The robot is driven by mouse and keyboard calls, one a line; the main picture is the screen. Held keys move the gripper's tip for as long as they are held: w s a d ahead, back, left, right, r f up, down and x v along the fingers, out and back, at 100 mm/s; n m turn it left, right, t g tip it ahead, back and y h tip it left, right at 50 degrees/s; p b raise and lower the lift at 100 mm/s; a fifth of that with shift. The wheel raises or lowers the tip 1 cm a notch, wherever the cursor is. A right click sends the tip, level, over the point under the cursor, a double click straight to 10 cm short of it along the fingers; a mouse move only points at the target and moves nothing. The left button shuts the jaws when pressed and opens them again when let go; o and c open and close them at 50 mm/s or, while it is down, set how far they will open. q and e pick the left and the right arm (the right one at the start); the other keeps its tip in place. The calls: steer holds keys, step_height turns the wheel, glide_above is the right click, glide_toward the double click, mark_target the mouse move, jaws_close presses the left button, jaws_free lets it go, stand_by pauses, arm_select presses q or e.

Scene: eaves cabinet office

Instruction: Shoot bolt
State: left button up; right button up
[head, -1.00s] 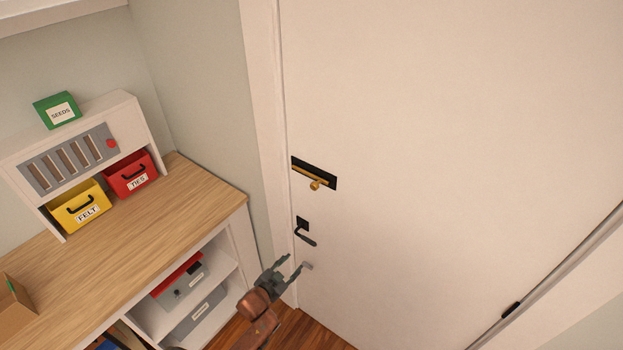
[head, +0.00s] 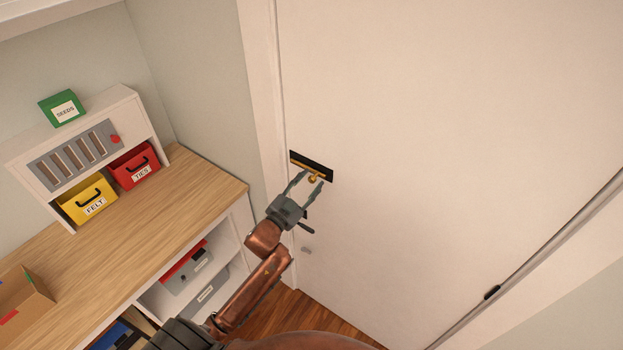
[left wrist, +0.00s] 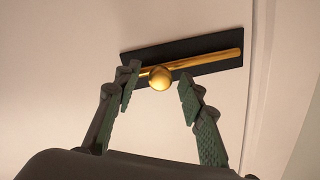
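The brass bolt (head: 304,165) lies along a black backplate (head: 325,174) on the white door (head: 430,130), near its left edge. Its round knob (head: 313,180) sticks out below the rod. In the left wrist view the bolt rod (left wrist: 215,60) and the knob (left wrist: 160,78) show clearly. My left gripper (head: 311,178) is open, with its fingertips at the bolt. In the left wrist view its fingers (left wrist: 159,80) stand on either side of the knob, with gaps visible at both sides. My right gripper is not in view.
A black door handle (head: 307,228) sits below the bolt, partly behind my gripper. A wooden-topped cabinet (head: 170,205) stands at left with yellow (head: 88,200) and red (head: 134,166) bins. The door right of the bolt is clear.

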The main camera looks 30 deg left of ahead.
arm_select(q)
steer(key=shift+w, duration=0.6)
jaws_close()
stand_by(0.3)
